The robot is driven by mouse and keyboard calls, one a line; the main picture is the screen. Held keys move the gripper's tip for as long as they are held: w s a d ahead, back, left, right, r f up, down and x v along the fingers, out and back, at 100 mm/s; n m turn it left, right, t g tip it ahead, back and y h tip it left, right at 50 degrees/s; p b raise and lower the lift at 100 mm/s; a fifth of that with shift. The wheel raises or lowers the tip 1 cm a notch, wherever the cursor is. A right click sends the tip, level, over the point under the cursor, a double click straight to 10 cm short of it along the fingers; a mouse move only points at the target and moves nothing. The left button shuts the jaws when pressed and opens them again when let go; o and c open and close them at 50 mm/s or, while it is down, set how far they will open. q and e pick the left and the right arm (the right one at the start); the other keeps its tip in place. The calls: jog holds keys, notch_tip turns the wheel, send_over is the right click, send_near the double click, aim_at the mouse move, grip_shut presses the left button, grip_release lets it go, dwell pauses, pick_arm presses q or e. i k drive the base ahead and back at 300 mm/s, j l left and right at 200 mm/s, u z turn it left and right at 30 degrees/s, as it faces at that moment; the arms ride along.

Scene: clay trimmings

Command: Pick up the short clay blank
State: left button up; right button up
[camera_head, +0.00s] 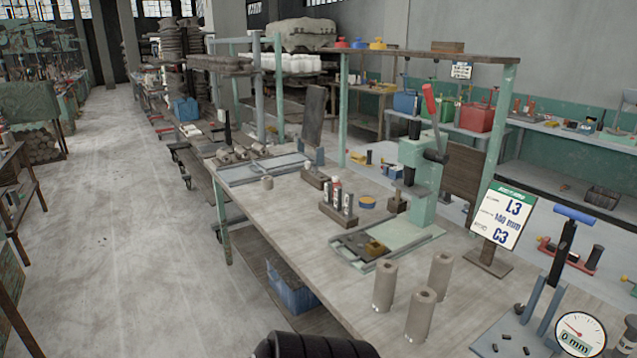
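Three upright grey-brown clay cylinders with a hole in the top stand on the near part of the workbench: a left one (384,287), a right one (440,274) and a front one (420,316). They look close in height. Several clay pieces (240,153) lie in a group at the back left. No gripper fingers show. A dark rounded part at the bottom edge seems to be mine; I cannot tell which arm it belongs to.
A green press (420,185) with a red lever stands mid-bench. A sign (503,215) reads L3, 140 mm, C3. A gauge (580,335) reading 0 mm and a blue-handled tool (560,262) stand at right. A small block holding bottles (338,213) is mid-bench. Bare benchtop lies left of the cylinders.

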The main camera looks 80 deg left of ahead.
aim_at(267, 181)
jog(key=j+u, duration=0.1)
jog(key=u, duration=2.95)
